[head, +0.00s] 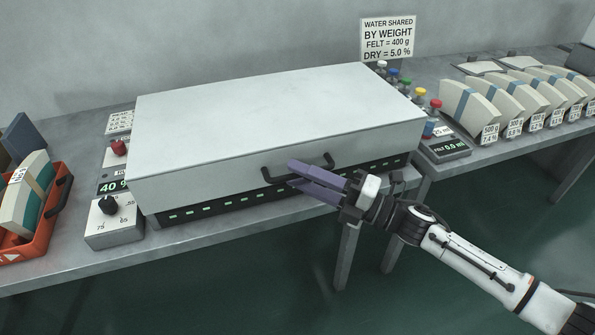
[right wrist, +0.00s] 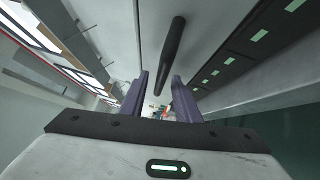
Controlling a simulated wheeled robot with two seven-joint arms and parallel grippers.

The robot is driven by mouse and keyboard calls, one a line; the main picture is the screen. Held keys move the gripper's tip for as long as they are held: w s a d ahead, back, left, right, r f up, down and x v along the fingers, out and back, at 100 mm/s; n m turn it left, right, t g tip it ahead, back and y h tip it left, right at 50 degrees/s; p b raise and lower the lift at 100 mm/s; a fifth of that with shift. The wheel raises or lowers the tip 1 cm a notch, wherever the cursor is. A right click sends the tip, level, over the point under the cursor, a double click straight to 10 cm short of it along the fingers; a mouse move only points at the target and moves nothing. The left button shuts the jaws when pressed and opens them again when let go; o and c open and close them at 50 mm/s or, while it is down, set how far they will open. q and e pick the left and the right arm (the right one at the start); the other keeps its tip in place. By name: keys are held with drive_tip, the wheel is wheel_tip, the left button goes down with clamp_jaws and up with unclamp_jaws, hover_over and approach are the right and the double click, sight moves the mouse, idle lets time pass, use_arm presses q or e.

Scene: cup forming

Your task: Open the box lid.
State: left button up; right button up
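The large pale grey box lid (head: 270,110) lies closed over a dark base (head: 240,197) on the table. A black bar handle (head: 267,176) is fixed to the lid's front face. My right gripper (head: 291,174) has purple fingers and is at the handle, partly hiding its middle. In the right wrist view the two fingers stand apart, and the handle (right wrist: 172,50) shows near the gap between their tips; contact cannot be told. My left gripper is not in view.
A knob control box (head: 112,220) stands left of the lid, with a red bin (head: 45,225) farther left. Several coloured-cap bottles (head: 420,93) and a scale display (head: 447,148) stand right. Several white blocks (head: 470,105) line the right table. Space in front of the table is free.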

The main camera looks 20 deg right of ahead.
drive_tip(key=shift+w+a+r, duration=0.1)
drive_tip(key=shift+w+a, duration=0.25)
drive_tip(key=shift+a, duration=0.05)
clamp_jaws()
